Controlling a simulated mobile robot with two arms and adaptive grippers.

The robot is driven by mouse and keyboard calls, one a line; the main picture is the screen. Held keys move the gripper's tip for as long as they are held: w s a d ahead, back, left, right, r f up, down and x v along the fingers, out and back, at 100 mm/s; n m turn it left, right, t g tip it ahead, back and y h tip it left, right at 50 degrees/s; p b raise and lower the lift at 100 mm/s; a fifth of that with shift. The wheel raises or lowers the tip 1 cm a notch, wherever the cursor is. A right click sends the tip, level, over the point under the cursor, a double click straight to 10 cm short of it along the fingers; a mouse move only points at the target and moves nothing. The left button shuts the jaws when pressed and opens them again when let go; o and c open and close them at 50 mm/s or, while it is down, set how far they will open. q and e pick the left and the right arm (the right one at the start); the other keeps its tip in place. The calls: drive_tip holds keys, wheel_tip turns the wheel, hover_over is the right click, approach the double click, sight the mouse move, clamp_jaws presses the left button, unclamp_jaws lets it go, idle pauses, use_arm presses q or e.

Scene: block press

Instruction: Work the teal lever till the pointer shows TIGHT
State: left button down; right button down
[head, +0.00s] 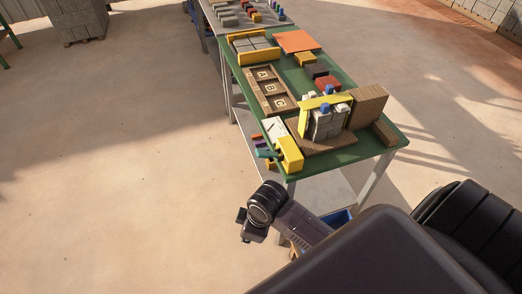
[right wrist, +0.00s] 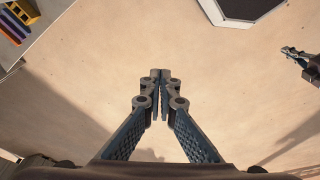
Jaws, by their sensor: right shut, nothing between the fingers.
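The press stands on the near end of the green table (head: 350,153) in the head view. Its yellow beam (head: 322,101) spans grey blocks (head: 327,122). The teal lever (head: 267,154) appears small beside a yellow block (head: 291,152) at the table's near left corner. A white plate (head: 274,130) sits just behind it; any pointer or lettering is too small to read. My right gripper (right wrist: 160,75) is shut and empty above bare floor, apart from the lever.
A wooden tray marked A, B, C (head: 270,89), an orange plate (head: 297,41) and loose blocks (head: 327,82) lie farther back on the table. A brown block (head: 369,103) stands right of the press. Coloured strips (right wrist: 12,27) show at the wrist view's upper left. The floor left is clear.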

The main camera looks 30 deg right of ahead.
drive_tip(key=w+d+n+g, duration=0.1)
drive_tip(key=w+d+n, duration=0.1)
drive_tip(key=w+n, duration=0.35)
drive_tip(key=n+g, duration=0.1)
drive_tip(key=n, duration=0.2)
approach(263, 152)
drive_tip(key=shift+w+a, duration=0.1)
drive_tip(key=shift+a, duration=0.1)
drive_tip(key=shift+f, duration=0.1)
drive_tip(key=f+b, duration=0.6)
drive_tip(key=f, duration=0.1)
drive_tip(key=shift+a, duration=0.35)
drive_tip(key=shift+r, duration=0.1)
